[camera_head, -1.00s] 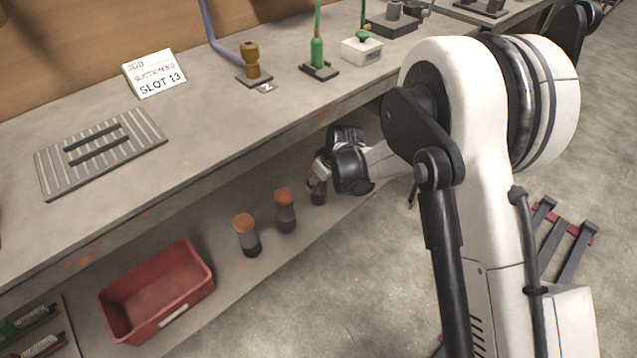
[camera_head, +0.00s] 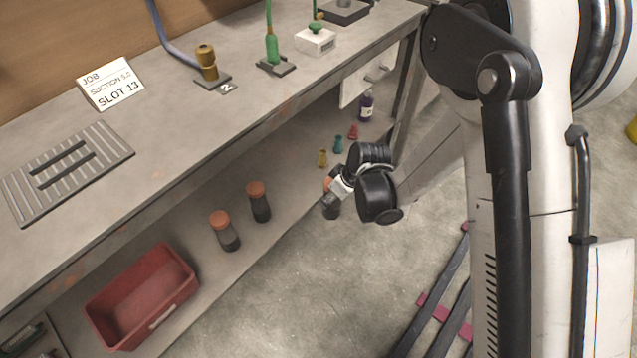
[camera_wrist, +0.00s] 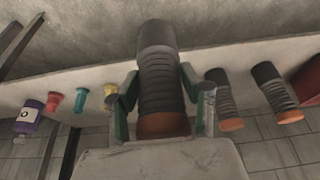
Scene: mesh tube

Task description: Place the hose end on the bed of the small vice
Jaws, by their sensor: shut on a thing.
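My gripper (camera_wrist: 163,103) is shut on a hose end (camera_wrist: 158,85), a dark ribbed cylinder with a grey-brown cap and an orange end. In the wrist view it sits between the two green-padded fingers. In the head view my gripper (camera_head: 340,190) is in front of the lower shelf, below bench-top height, and the dark cap of the hose end (camera_head: 331,209) points down, apart from the shelf. A dark base with a grey part (camera_head: 345,10) is cut off at the top edge; I cannot tell whether it is the small vice.
Two similar orange-topped pieces (camera_head: 224,232) (camera_head: 259,203) stand on the lower shelf, near a red bin (camera_head: 140,295). The bench holds a slotted plate (camera_head: 65,172), a sign (camera_head: 110,84), a brass fitting (camera_head: 207,62), a green fitting (camera_head: 272,48) and a white box (camera_head: 315,40).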

